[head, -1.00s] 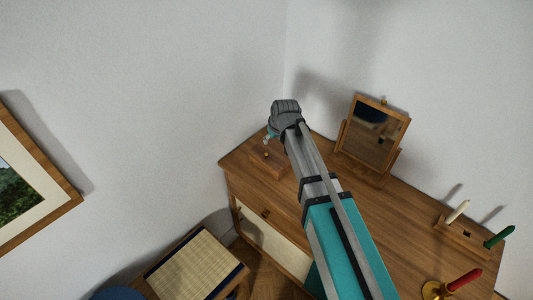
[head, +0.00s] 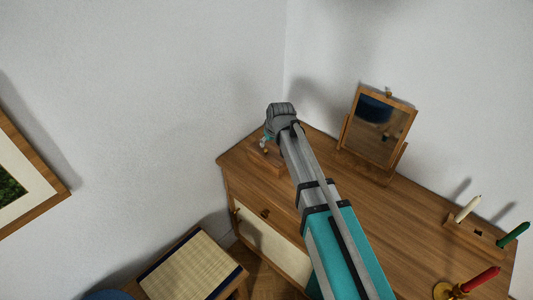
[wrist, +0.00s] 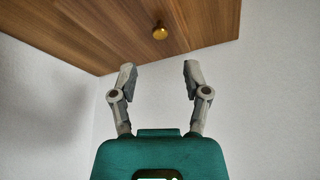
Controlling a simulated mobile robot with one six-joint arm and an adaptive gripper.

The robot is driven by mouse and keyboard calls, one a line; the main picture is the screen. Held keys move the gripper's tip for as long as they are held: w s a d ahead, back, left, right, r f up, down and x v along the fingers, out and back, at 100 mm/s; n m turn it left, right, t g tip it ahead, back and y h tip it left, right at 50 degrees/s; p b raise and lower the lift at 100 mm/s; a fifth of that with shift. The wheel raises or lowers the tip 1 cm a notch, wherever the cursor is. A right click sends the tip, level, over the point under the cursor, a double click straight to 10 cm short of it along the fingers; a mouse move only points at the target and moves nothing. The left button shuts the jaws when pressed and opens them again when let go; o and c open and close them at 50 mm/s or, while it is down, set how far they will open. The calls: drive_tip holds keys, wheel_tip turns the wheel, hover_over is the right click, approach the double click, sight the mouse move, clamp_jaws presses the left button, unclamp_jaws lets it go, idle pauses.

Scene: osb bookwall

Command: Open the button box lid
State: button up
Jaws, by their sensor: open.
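The small wooden button box (head: 262,161) stands at the near left end of the dresser top in the head view, partly hidden by my arm and wrist. Whether its lid is raised cannot be told. My gripper (head: 265,142) is over or beside it there, mostly hidden behind the wrist. In the wrist view my gripper (wrist: 159,72) is open, two grey fingers apart with nothing between them. Past the fingertips is a round brass knob (wrist: 160,31) by a wooden surface (wrist: 105,42); the fingers look apart from it. Whether this surface is the lid or the dresser top is unclear.
The wooden dresser (head: 345,205) stands in the wall corner. A tilting mirror (head: 380,128) is right of my arm. A candle holder (head: 466,230) and a brass candlestick (head: 447,291) with a red candle are further right. A woven-seat stool (head: 190,265) is below left.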

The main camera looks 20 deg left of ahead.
sight(266, 150)
drive_tip(key=shift+b+x, duration=2.75)
drive_tip(key=shift+x, duration=0.55)
clamp_jaws()
